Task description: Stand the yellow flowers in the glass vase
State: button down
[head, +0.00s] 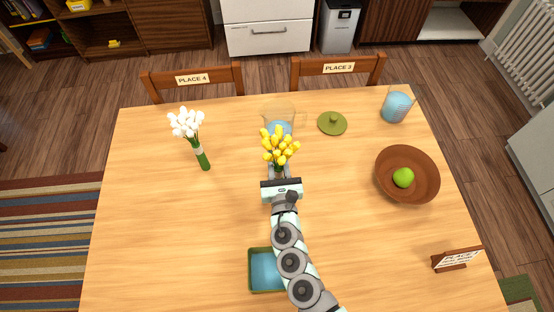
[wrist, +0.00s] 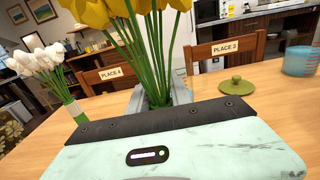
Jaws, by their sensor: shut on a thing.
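The yellow flowers (head: 281,148) are a bunch of yellow blooms on green stems. My gripper (head: 278,172) is shut on their stems and holds them roughly upright near the middle of the table. The stems (wrist: 148,50) rise from between the fingers in the wrist view. A clear glass vessel (head: 270,114) with something blue in it stands just beyond the blooms, partly hidden by them. Another clear vessel (head: 397,106) with blue contents and marks on its side stands at the far right; it also shows in the wrist view (wrist: 300,60). I cannot tell for sure which is the vase.
White flowers (head: 187,125) with wrapped stems are at the left. A green lid (head: 332,123) lies beyond to the right. A brown bowl (head: 420,190) holds a green apple (head: 403,177). A green-rimmed blue tray (head: 251,270) is partly under my arm. A sign (head: 457,260) stands near right.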

jog(key=shift+f, duration=0.15)
jog(key=shift+f+b, duration=0.55)
jog(key=c, duration=1.2)
grip_release()
